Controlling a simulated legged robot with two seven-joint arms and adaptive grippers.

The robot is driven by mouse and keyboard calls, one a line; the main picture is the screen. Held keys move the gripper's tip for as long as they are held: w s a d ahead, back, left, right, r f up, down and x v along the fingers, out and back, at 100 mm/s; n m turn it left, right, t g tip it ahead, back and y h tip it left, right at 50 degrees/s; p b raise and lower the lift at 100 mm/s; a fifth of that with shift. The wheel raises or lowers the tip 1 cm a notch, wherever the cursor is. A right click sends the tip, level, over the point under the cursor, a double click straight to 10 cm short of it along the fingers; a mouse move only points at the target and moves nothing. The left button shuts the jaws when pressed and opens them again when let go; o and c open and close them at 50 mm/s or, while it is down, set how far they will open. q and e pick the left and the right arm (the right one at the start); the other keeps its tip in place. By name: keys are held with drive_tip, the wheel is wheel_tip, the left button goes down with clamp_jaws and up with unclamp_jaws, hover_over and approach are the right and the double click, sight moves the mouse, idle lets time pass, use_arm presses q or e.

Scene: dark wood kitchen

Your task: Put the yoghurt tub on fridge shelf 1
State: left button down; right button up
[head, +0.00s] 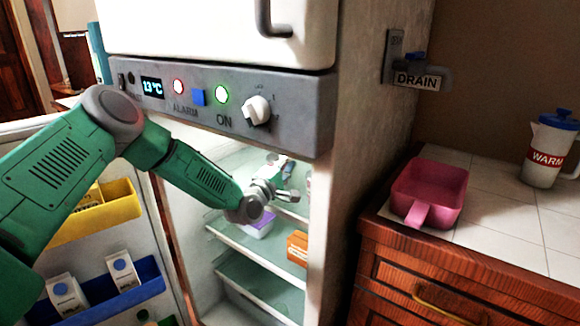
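The fridge stands open, and my green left arm reaches in from the left. My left gripper (283,178) is inside, above an upper glass shelf (232,236). It is small and pale, and I cannot tell whether its fingers are open or closed on something. A white tub with a purple lid (258,228) sits on that shelf, below and left of the gripper, partly hidden by my wrist. It may be the yoghurt tub; no label is readable. My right gripper is not in view.
An orange box (297,247) stands on the same shelf at the right. A lower glass shelf (256,287) looks mostly clear. The open door holds a yellow bin (100,215) and a blue bin (140,282) with cartons. A pink scoop (430,190) and white jug (548,150) stand on the counter.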

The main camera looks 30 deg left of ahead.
use_arm(q)
drive_tip(key=c, duration=1.9)
unclamp_jaws()
drive_tip(key=shift+s+f, duration=0.1)
drive_tip(key=shift+o, duration=0.9)
drive_tip(key=shift+d, duration=0.1)
drive_tip(key=shift+d+r, duration=0.25)
drive_tip(key=shift+d, duration=0.4)
drive_tip(key=s, duration=0.2)
drive_tip(key=s+a, duration=0.1)
drive_tip(key=s, duration=0.1)
drive_tip(key=s+f+p, duration=0.1)
drive_tip(key=s, duration=0.1)
drive_tip(key=shift+s+a+f, duration=0.1)
drive_tip(key=shift+s+a, duration=0.1)
drive_tip(key=shift+s, duration=0.1)
drive_tip(key=s, duration=0.3)
drive_tip(key=s+d, duration=0.1)
drive_tip(key=s, duration=0.1)
drive_tip(key=shift+s+f, duration=0.1)
drive_tip(key=shift+f, duration=0.25)
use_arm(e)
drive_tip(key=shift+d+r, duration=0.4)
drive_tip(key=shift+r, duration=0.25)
use_arm(q)
drive_tip(key=shift+a, duration=0.3)
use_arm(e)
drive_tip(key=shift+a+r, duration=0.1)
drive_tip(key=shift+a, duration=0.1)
